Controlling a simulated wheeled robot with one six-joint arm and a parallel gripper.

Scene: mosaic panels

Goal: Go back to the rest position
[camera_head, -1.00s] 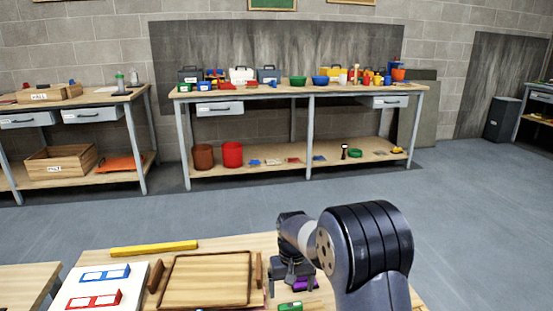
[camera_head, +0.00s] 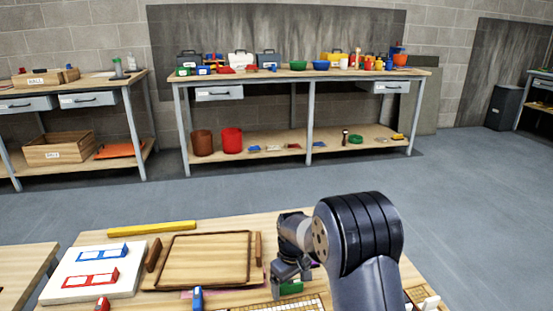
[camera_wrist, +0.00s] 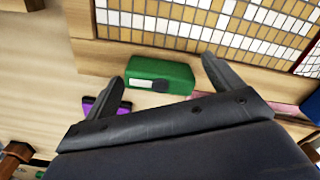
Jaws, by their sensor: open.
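My gripper (camera_head: 288,272) is at the middle of the near table in the head view, with the arm reaching down from the right. In the wrist view its two fingers (camera_wrist: 168,80) are spread apart, with nothing held between them. A green block with a white label (camera_wrist: 160,75) lies just beyond and between the fingers. It also shows below the gripper in the head view (camera_head: 291,288). A purple thing (camera_wrist: 103,102) lies by the left finger, partly hidden. A tiled mosaic panel (camera_wrist: 235,25) lies beyond the green block; its edge shows in the head view (camera_head: 275,305).
A wooden tray (camera_head: 205,260) lies left of my gripper. A white board (camera_head: 95,272) with blue and red frames, a yellow bar (camera_head: 152,229) and a blue block (camera_head: 197,297) are nearby. A loaded workbench (camera_head: 300,74) stands behind; the grey floor between is clear.

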